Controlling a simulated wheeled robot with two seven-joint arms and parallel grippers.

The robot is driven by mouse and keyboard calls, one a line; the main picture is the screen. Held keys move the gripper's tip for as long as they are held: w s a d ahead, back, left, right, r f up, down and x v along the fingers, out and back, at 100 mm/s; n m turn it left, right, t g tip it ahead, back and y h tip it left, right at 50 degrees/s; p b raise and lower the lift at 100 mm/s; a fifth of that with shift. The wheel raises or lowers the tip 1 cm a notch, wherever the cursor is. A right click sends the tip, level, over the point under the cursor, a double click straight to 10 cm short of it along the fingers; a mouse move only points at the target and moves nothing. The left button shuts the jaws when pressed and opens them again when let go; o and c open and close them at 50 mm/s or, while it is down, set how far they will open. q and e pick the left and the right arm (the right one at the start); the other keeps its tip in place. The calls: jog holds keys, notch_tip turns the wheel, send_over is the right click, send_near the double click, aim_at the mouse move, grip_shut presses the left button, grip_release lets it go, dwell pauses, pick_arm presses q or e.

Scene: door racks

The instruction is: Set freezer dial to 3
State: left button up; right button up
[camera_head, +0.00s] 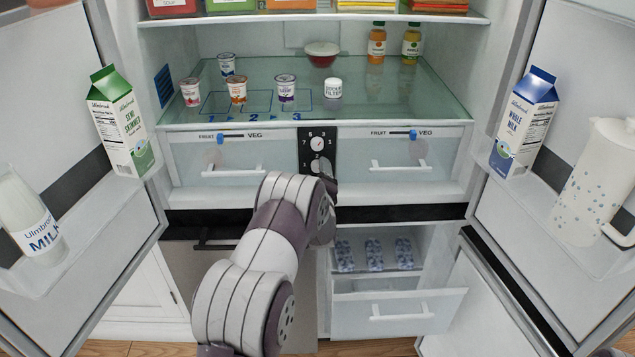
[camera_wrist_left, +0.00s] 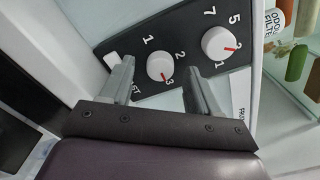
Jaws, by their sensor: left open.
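The black dial panel (camera_head: 305,151) is in the middle of the fridge, between two drawers. Its upper white knob (camera_head: 317,143) also shows in the left wrist view (camera_wrist_left: 220,43). The lower white freezer dial (camera_wrist_left: 159,65) has marks 1, 2 and 3 around it. Its red pointer appears to face the 3. In the head view, my left arm and hand partly cover the panel's lower part. My left gripper (camera_wrist_left: 158,72) is open, its fingers on either side of the lower dial with visible gaps. My right gripper is not in view.
Both fridge doors are open, with a green milk carton (camera_head: 122,122) and blue milk carton (camera_head: 523,122) on their racks. Yogurt cups and an odor filter (camera_head: 333,90) stand on the glass shelf. A lower drawer (camera_head: 398,311) is pulled out.

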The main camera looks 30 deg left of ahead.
pick_arm(q)
jog(key=v, duration=1.2)
jog(key=shift+s, duration=0.2)
